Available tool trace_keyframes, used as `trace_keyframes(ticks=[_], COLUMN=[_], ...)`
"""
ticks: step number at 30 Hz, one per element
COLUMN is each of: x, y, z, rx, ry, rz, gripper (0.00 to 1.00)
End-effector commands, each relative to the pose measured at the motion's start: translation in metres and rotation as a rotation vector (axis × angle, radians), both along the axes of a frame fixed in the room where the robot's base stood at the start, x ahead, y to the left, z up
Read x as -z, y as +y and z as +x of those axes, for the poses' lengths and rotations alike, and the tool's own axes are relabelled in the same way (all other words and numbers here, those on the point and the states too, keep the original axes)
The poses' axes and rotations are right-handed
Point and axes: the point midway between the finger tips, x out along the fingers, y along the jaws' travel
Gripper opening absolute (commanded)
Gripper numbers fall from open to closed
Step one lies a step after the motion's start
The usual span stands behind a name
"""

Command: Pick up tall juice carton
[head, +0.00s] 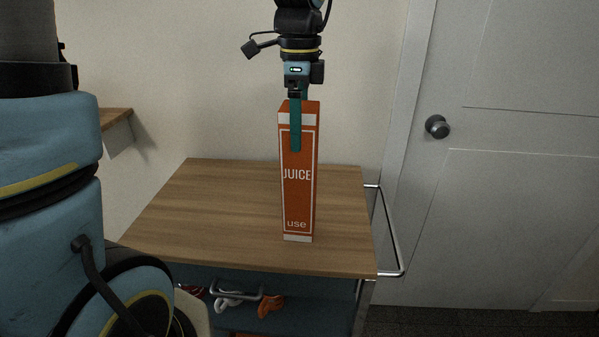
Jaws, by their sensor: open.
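The tall juice carton (298,200) is orange-red with white bands and the word JUICE. It stands upright on the wooden top of a cart, right of the middle. My gripper (295,140) points down at the carton's upper part. One teal finger shows in front of the carton's near face. The jaws are open, and I cannot tell whether the finger touches the carton.
The cart top (210,210) is otherwise clear. A metal rail (400,250) runs along its right side. A lower shelf holds a few small items, one of them orange (270,306). A white door (500,180) is at the right, and a wall stands behind.

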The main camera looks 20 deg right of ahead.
Motion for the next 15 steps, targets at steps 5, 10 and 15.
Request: trace_keyframes(ticks=[5, 10, 15], x=[0.0117, 0.0123, 0.0121], y=[0.0003, 0.0002, 0.0002], z=[-0.0005, -0.0004, -0.0004], rx=[0.0, 0.0, 0.0], ry=[0.0, -0.001, -0.001], rz=[0.0, 0.0, 0.0], gripper=[1.0, 1.0, 0.83])
